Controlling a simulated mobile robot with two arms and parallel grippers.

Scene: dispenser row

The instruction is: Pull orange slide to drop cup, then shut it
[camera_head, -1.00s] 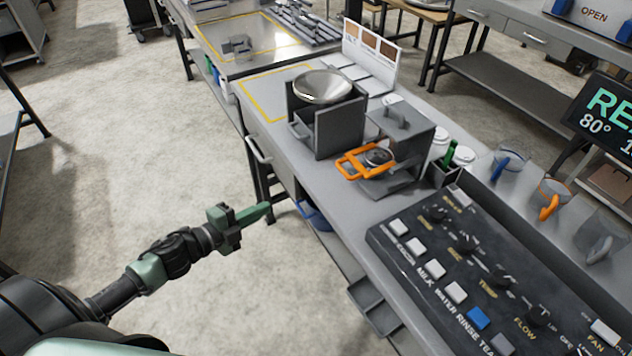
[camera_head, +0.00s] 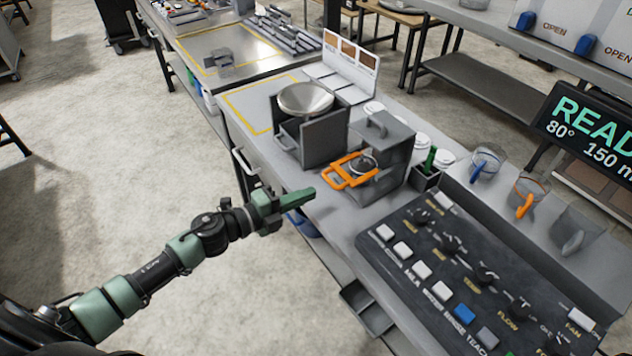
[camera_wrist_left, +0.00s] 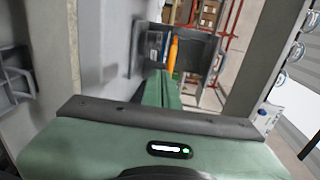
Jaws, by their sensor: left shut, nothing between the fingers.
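The orange slide (camera_head: 338,176) is a loop-shaped handle that sticks out from the front of the grey cup dispenser (camera_head: 393,150). A round cup-like shape (camera_head: 364,163) shows inside the slide's opening in the dispenser. My left gripper (camera_head: 313,191) is shut and empty, over the bench's front edge, a short way in front of the slide and not touching it. In the left wrist view the shut green fingers (camera_wrist_left: 162,88) point toward an orange upright strip (camera_wrist_left: 173,54), likely the slide, at the dispenser. My right gripper is not in view.
Left of the dispenser stands a grey box with a round metal pan (camera_head: 305,98). A black control panel (camera_head: 470,270) with knobs and buttons lies to the right. Handled cups (camera_head: 525,195) stand behind it. A grey drawer handle (camera_head: 243,163) sticks out at the bench front.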

